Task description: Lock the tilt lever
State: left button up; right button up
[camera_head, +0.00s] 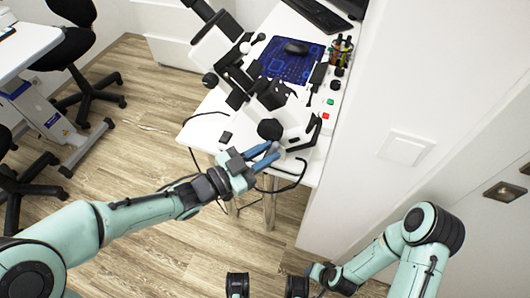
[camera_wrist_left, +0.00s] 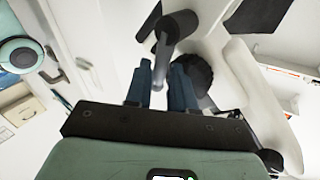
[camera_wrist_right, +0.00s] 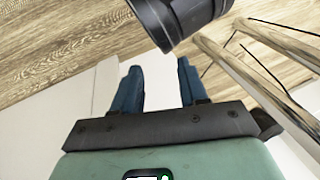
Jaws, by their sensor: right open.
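A white and black microscope-like device (camera_head: 238,68) stands on the white table. In the left wrist view a dark lever (camera_wrist_left: 161,55) runs from a round black pivot (camera_wrist_left: 181,23) down between the blue fingers of my left gripper (camera_wrist_left: 160,80). A ribbed black knob (camera_wrist_left: 196,72) sits just right of the right finger. In the head view my left gripper (camera_head: 266,157) is at the device's near side and hides the lever. My right gripper (camera_wrist_right: 157,82) is open and empty, low over the floor.
The table (camera_head: 203,124) also bears a blue mat (camera_head: 291,66) with a mouse, and a pen holder (camera_head: 341,50). A white wall (camera_head: 400,90) bounds the right side. Black chairs (camera_head: 86,75) stand at the left. Metal table legs (camera_wrist_right: 255,75) are near my right gripper.

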pick_arm(q)
grip_shut()
